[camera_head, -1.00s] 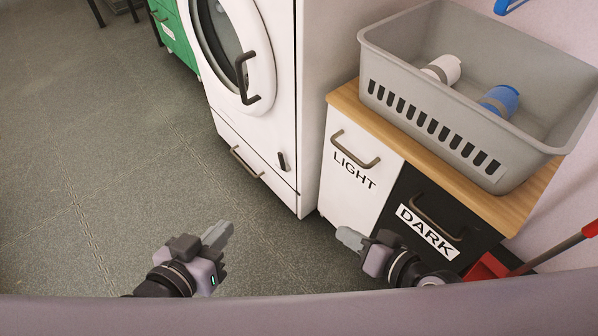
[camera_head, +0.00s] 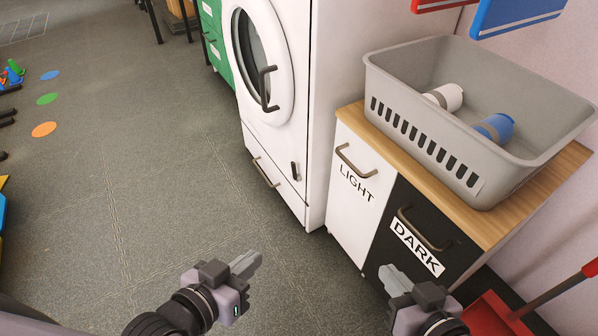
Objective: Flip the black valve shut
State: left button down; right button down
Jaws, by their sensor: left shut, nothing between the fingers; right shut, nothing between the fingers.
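A small black upright handle (camera_head: 294,170), which looks like the valve, sits low on the front of the white washing machine (camera_head: 330,60), near its right edge. It looks roughly vertical. My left gripper (camera_head: 250,263) is shut and empty, over the floor in front of the machine and well short of the handle. My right gripper (camera_head: 392,278) is shut and empty, in front of the black DARK door (camera_head: 385,230). Neither gripper touches the handle.
The washer door (camera_head: 250,50) has a dark grip, and a lower flap (camera_head: 265,190) has a bar handle. A grey basket (camera_head: 420,150) with white and blue rolls stands on the cabinet top (camera_head: 350,118). A red dustpan (camera_head: 485,315) is at lower right.

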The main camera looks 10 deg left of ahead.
aim_at(297, 178)
jog(key=i+j, duration=0.2)
jog(key=j, duration=0.2)
jog(key=i+j, duration=0.25)
jog(key=j, duration=0.15)
jog(key=i+j, duration=0.2)
jog(key=j, duration=0.2)
jog(key=z, duration=1.6)
